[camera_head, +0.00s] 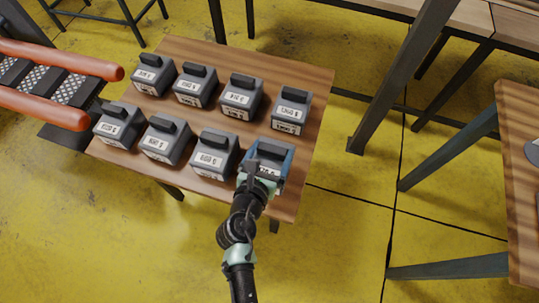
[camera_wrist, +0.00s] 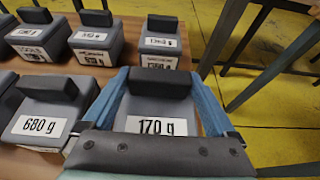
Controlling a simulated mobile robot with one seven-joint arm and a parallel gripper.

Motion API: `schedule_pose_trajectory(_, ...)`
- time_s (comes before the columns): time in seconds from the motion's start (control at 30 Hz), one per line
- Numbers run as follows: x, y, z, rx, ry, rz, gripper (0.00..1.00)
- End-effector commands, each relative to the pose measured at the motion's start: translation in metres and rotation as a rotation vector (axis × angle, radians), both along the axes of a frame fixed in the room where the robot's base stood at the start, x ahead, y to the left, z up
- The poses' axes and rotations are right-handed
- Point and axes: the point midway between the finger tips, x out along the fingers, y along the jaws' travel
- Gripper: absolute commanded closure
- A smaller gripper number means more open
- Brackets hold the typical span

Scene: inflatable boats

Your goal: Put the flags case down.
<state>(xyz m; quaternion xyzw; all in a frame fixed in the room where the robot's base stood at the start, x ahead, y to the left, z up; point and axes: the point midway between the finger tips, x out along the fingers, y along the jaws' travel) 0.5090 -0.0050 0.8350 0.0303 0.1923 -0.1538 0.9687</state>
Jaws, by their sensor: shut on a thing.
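A grey case with a dark handle block (camera_head: 270,152) is at the front right corner of the wooden table (camera_head: 318,100). In the wrist view this case (camera_wrist: 158,108) bears a white label reading 170 g; no word "flags" can be read on it. My gripper (camera_head: 266,163) is shut on this case, with a blue finger along each side, as the wrist view shows (camera_wrist: 160,84). The case looks upright. I cannot tell whether its bottom touches the table top, since my gripper hides its lower front.
Several similar grey cases stand in two rows on the table. One labelled 680 g (camera_wrist: 42,112) is close on the left; another (camera_head: 291,108) stands behind. A narrow bare strip lies along the table's right edge. An orange-tubed boat (camera_head: 60,60) is at the left.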

Motion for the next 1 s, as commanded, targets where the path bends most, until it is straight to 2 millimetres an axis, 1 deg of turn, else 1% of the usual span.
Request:
schedule_pose_trajectory(0.03, 0.000, 0.000, -0.012, 0.000, 0.001, 0.000, 1.00)
schedule_pose_trajectory(0.1, 0.000, 0.000, -0.023, -0.001, 0.001, -0.001, 1.00)
schedule_pose_trajectory(0.17, 0.000, 0.000, -0.029, -0.001, 0.001, 0.000, 1.00)
schedule_pose_trajectory(0.4, 0.000, 0.000, -0.027, 0.001, -0.001, 0.001, 1.00)
schedule_pose_trajectory(0.53, 0.000, 0.000, -0.031, 0.000, 0.000, 0.001, 1.00)
schedule_pose_trajectory(0.57, 0.000, 0.000, -0.032, 0.001, 0.001, 0.001, 0.07)
schedule_pose_trajectory(0.6, 0.000, 0.000, -0.031, 0.001, 0.001, 0.001, 0.00)
schedule_pose_trajectory(0.83, 0.000, 0.000, -0.031, 0.000, 0.001, 0.000, 0.00)
schedule_pose_trajectory(0.93, -0.001, 0.000, -0.025, 0.001, 0.001, 0.000, 0.00)
schedule_pose_trajectory(1.0, -0.009, 0.003, -0.025, 0.001, 0.004, 0.001, 0.00)
